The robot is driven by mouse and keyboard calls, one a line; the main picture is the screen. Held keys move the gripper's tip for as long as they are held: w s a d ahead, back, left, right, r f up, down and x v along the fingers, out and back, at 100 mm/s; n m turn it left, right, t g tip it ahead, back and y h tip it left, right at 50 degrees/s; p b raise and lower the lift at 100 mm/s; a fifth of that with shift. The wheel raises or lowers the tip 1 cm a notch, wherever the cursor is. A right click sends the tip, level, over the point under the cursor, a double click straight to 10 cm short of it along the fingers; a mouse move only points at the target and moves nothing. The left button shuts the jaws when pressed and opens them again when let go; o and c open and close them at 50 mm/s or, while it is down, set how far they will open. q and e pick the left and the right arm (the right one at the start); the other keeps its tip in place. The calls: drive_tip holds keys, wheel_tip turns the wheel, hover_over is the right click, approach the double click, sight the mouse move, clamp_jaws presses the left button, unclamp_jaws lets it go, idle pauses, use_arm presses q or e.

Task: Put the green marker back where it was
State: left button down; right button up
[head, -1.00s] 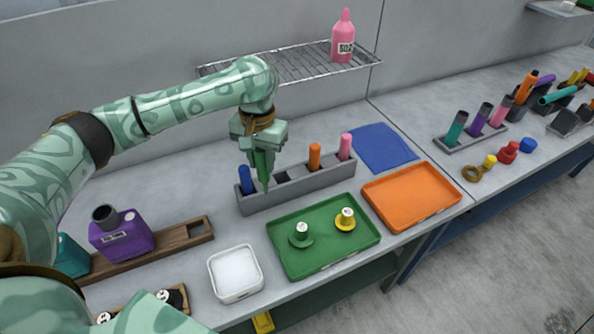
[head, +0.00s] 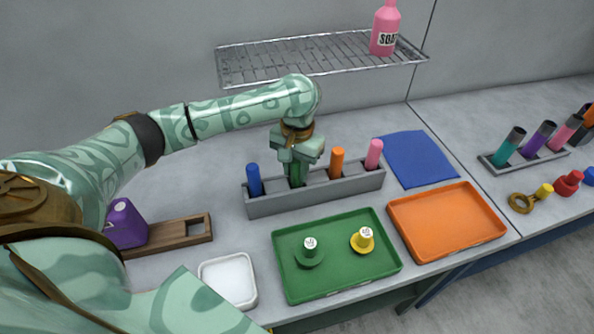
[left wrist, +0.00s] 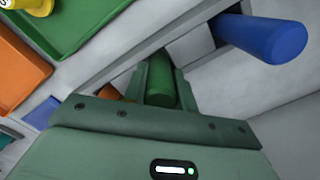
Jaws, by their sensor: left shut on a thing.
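A grey rack (head: 348,188) holds a blue marker (head: 254,180) at its left end, an orange marker (head: 337,163) and a pink marker (head: 374,154) at its right end. My left gripper (head: 296,178) points down at the rack, between the blue and orange markers. It is shut on the green marker, which shows between the fingers in the left wrist view (left wrist: 160,87). The marker's lower end is hidden, so I cannot tell how deep it sits in the slot there. The blue marker (left wrist: 262,38) is close beside it. My right gripper is not in view.
In front of the rack lie a green tray (head: 340,282) with two small pieces, an orange tray (head: 446,222) and a white dish (head: 228,280). A wire shelf (head: 320,55) with a soap bottle (head: 384,28) hangs behind. A blue cloth (head: 417,159) lies right of the rack.

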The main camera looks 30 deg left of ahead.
use_arm(q)
drive_tip(key=c, duration=1.2)
unclamp_jaws()
drive_tip(key=shift+o, duration=0.4)
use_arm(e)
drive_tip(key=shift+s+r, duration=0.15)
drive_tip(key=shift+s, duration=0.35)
use_arm(q)
drive_tip(key=r+p, duration=0.2)
drive_tip(key=r, duration=0.2)
drive_tip(key=r+p, duration=0.2)
drive_tip(key=r, duration=0.2)
drive_tip(key=r+p, duration=0.2)
drive_tip(key=r, duration=0.2)
drive_tip(key=shift+w+r, duration=0.15)
drive_tip(key=shift+w, duration=0.2)
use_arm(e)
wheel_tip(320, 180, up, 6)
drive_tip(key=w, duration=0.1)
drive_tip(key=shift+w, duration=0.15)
